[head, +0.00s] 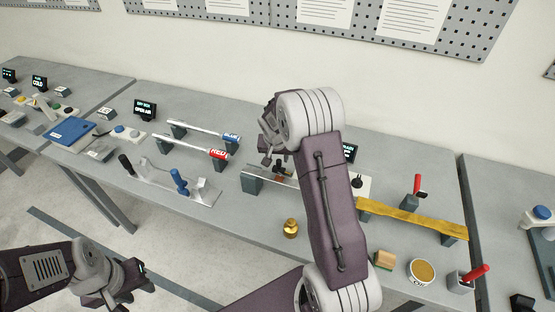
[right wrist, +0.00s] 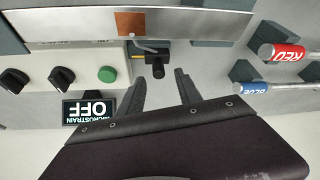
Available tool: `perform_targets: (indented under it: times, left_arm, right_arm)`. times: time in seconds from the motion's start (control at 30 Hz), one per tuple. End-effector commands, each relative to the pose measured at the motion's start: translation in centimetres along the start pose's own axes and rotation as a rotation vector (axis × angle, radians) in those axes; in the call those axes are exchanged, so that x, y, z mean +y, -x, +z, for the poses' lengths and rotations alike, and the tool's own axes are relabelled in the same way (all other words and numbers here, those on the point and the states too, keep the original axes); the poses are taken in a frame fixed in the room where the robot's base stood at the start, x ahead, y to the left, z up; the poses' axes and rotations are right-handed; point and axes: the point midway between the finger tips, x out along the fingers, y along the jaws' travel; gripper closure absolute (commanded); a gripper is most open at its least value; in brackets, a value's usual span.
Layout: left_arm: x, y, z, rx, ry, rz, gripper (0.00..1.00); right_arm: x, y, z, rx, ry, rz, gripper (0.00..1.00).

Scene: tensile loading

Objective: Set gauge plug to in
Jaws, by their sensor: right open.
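In the right wrist view, the black gauge plug (right wrist: 157,68) is beside a metal strip (right wrist: 200,24) that carries a copper-coloured patch (right wrist: 130,22). A grey lead and a small yellow piece are near the plug. My right gripper (right wrist: 160,90) is open, with its two fingers apart and the plug ahead, between their lines; I see no contact. In the head view, my right gripper (head: 268,155) is over the strip (head: 256,170), and my arm hides part of that station. My left gripper (head: 118,286) is low at the left, away from the table; its jaw opening is unclear.
An upside-down display (right wrist: 90,109) reads MICROSTRAIN OFF, near black knobs (right wrist: 62,77) and a green button (right wrist: 107,74). Red-ended (head: 218,154) and blue-ended (head: 232,137) rods rest on stands left of my right gripper. A brass weight (head: 290,228) stands in front.

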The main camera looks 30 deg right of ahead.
Motion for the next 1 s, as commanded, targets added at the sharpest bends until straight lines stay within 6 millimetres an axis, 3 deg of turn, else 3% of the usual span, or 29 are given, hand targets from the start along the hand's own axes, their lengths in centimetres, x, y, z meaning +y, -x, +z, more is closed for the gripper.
perform_targets:
  times: [0.2,0.53,0.7,1.0]
  left_arm:
    - [0.0,0.5,-0.1,0.001,0.0,0.0,0.64]
    - [0.0,0.5,-0.1,0.0,0.0,0.0,0.64]
    - [0.0,0.5,-0.1,0.0,0.0,0.0,0.64]
    - [0.0,0.5,-0.1,0.0,0.0,0.0,0.64]
  right_arm:
    - [0.1,-3.5,0.0,-0.001,0.0,0.002,0.59]
    - [0.0,-4.3,-0.1,0.001,0.0,0.0,0.59]
    - [0.0,-4.2,-0.1,0.001,0.0,0.0,1.0]
    - [0.0,-4.2,-0.1,0.002,0.0,0.0,1.0]
